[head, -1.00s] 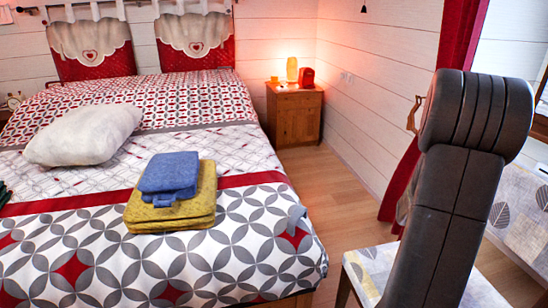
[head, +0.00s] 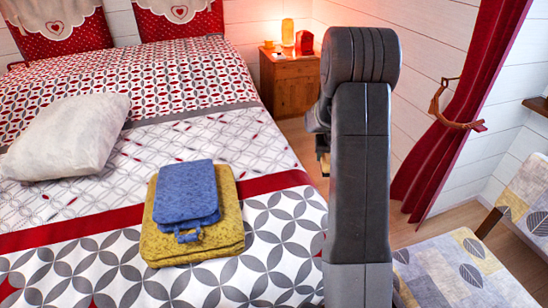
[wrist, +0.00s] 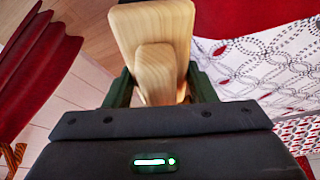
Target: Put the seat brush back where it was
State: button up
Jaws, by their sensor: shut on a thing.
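A pale wooden piece, which I take to be the seat brush (wrist: 152,30), fills the top middle of the wrist view. It has a broad block with a narrower rounded part in front. My gripper (wrist: 160,88) is shut on it, with a dark green finger at each side. Bristles cannot be made out. In the head view my arm hides most of the gripper, and the brush cannot be clearly seen there. A chair (head: 455,265) with a leaf-patterned seat stands at lower right in the head view, partly behind my arm.
The bed (head: 60,245) fills the left, with a white pillow (head: 68,135), a yellow folded towel (head: 165,250) and a blue one (head: 185,190) on it. A wooden nightstand (head: 290,85) stands behind. A red curtain (head: 465,110) hangs at right. Some bare floor (head: 460,218) shows between.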

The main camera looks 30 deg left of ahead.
jog(key=s+a+r+n+g+y+p, duration=0.1)
jog(key=s+a+r+n+p, duration=0.15)
jog(key=a, duration=0.65)
jog(key=s+a+r+n+p, duration=0.2)
jog(key=s+a, duration=0.1)
jog(key=a, duration=0.7)
jog(key=shift+m, duration=0.25)
jog(key=f, duration=0.9)
jog(key=shift+a+f, duration=0.2)
jog(key=shift+f, duration=0.1)
jog(key=shift+f, duration=0.1)
jog(key=shift+f+b, duration=0.15)
jog(key=shift+b, duration=0.15)
jog(key=o, duration=0.9)
jog(key=shift+o, duration=0.2)
